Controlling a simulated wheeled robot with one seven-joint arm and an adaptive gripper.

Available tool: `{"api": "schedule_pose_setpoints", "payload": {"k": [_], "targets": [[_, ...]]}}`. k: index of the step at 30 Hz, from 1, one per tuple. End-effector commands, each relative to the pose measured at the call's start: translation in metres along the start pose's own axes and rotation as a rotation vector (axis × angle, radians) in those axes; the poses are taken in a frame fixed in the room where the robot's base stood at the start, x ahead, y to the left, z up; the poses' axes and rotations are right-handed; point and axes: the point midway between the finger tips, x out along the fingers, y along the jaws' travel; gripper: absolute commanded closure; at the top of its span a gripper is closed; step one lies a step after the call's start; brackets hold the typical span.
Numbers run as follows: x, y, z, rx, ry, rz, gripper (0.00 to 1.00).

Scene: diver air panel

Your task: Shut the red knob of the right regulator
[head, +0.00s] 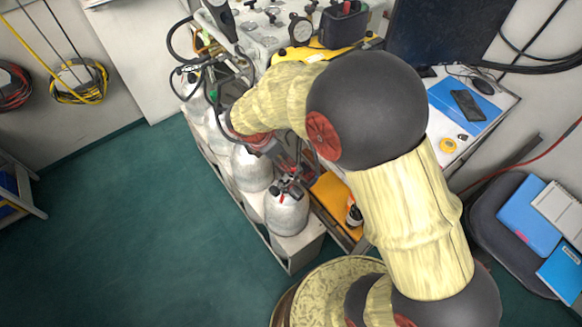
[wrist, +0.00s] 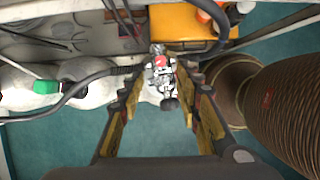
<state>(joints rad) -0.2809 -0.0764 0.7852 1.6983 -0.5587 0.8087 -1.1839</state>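The right regulator (wrist: 160,82) is a metal valve with black parts and a red knob (wrist: 160,63). It shows between my fingers in the wrist view. In the head view the regulator (head: 289,187) sits on top of the nearest silver tank (head: 287,214), with a small red part visible on it. My gripper (wrist: 162,86) is open, with one finger on each side of the regulator. I see no clear contact between the fingers and the knob. In the head view my arm hides much of the gripper.
Several silver tanks stand in a row in a white rack (head: 291,257). A black hose with a green fitting (wrist: 46,87) lies left of my fingers in the wrist view. A yellow-orange case (wrist: 185,27) is beyond the regulator. The green floor (head: 120,230) at left is clear.

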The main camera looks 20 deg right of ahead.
Motion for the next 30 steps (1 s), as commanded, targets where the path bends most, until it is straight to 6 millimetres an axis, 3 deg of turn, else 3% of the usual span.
{"api": "schedule_pose_setpoints", "payload": {"k": [5,18,27,30], "targets": [[0.014,-0.001,-0.001,-0.001,0.000,-0.003,0.66],[0.074,-0.001,-0.001,0.002,0.001,-0.002,0.66],[0.077,-0.001,0.000,0.002,0.001,-0.001,0.66],[0.077,-0.001,0.000,0.002,0.001,-0.001,0.72]]}}
